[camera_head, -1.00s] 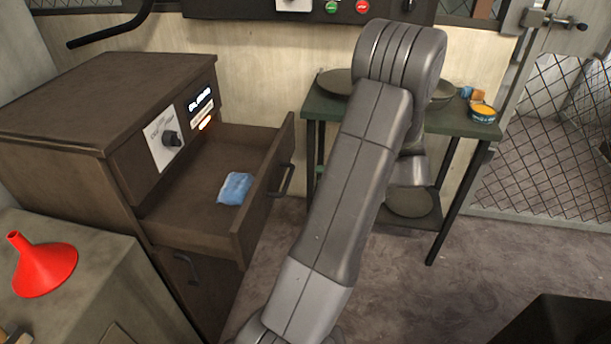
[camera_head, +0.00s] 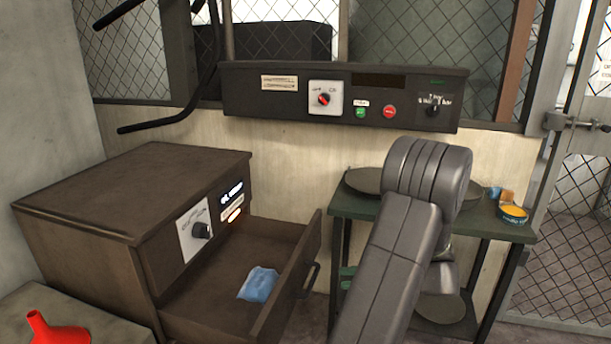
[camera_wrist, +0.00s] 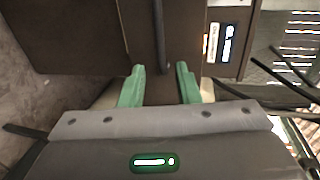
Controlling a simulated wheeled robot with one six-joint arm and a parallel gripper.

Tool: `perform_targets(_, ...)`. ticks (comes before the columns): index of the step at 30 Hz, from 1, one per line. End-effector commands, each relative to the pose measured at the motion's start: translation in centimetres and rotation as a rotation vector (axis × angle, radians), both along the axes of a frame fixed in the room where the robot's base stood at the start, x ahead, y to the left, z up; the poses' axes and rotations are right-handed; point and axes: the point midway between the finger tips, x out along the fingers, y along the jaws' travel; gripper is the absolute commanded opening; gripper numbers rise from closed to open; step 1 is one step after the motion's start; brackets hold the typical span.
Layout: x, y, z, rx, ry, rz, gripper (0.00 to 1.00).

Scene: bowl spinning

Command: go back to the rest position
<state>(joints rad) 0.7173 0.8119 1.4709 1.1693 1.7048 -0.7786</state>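My gripper (camera_wrist: 160,88) shows in the wrist view with its two green fingers spread apart. Nothing is between the fingertips. The dark front of a cabinet or drawer with a bar handle (camera_wrist: 161,35) lies beyond the fingers; I cannot tell how far off it is. In the head view my grey arm rises at the lower right, in front of the green table. The gripper is mostly hidden behind the arm there.
A brown cabinet (camera_head: 130,185) stands at the left with its drawer (camera_head: 290,285) pulled open and a blue cloth (camera_head: 258,284) inside. A green table (camera_head: 350,207) holds dark plates and a small tin (camera_head: 513,214). A control panel (camera_head: 340,100) is behind. A red funnel (camera_head: 55,332) is at lower left.

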Motion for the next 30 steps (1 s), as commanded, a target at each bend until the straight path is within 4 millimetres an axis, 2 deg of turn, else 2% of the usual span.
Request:
perform_targets(3,0.8,2.4,-0.5,0.000,0.000,0.005,0.30)
perform_targets(9,2.1,5.9,-1.3,0.001,-0.001,0.003,0.30)
perform_targets(15,3.0,8.3,-1.8,0.000,-0.001,0.001,0.30)
perform_targets(21,3.3,9.2,-2.0,0.000,-0.001,-0.001,0.30)
perform_targets(30,3.4,9.2,-2.0,-0.001,-0.002,-0.001,0.30)
